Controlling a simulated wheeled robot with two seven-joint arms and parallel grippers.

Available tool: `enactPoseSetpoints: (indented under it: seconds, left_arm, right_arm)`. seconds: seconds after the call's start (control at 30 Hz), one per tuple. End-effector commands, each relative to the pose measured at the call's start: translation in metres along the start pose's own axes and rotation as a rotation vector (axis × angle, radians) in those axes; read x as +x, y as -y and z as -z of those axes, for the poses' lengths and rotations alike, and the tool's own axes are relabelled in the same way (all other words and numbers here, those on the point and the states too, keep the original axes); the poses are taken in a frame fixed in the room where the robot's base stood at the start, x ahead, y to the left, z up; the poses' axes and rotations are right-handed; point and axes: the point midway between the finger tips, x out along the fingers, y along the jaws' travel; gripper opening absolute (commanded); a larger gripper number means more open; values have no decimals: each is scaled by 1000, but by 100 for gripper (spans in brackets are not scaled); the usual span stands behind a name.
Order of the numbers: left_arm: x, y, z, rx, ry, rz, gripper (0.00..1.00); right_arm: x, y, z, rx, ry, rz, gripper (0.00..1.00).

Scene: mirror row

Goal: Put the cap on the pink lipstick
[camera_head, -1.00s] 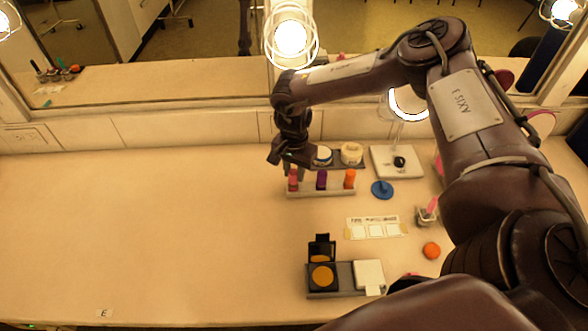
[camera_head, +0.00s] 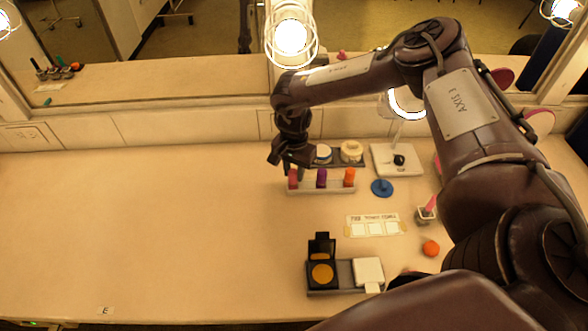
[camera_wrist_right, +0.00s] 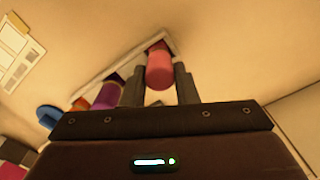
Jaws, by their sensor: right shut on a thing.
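A pink-red cylinder, the pink cap (camera_wrist_right: 159,68), is between the two fingers of my right gripper (camera_wrist_right: 160,85) in the wrist view. In the head view it shows as a pink piece (camera_head: 293,179) at the left end of the pale holder (camera_head: 334,188), just under my right gripper (camera_head: 293,166). My right gripper is shut on it. The cap is roughly upright at the holder's left place. The pink lipstick itself is hidden, so I cannot tell how far the cap is over it. My left gripper is not in view.
Purple (camera_head: 321,178) and orange (camera_head: 349,177) lipsticks stand in the same holder. A tray with white jars (camera_head: 351,152) is close behind. A blue disc (camera_head: 382,188) and an open compact (camera_head: 321,273) lie nearby. The left table (camera_head: 140,220) is clear.

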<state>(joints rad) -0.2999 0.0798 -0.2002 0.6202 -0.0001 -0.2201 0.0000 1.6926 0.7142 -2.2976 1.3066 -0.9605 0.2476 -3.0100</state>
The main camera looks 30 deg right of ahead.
Motion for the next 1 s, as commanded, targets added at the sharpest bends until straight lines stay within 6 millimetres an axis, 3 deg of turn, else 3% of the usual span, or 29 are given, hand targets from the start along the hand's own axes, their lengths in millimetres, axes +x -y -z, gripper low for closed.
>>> enactPoseSetpoints:
  seconds: [0.13,0.17,0.33,0.53,0.7,1.0]
  left_arm:
    - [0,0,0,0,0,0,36]
    - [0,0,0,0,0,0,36]
    - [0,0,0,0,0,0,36]
    - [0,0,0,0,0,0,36]
    - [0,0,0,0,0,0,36]
    - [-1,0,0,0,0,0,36]
  right_arm:
    - [0,0,0,0,0,0,3]
    - [0,0,0,0,0,0,29]
    - [0,0,0,0,0,0,52]
    - [0,0,0,1,0,0,52]
    - [0,0,0,1,0,0,74]
    - [-1,0,0,1,0,0,74]
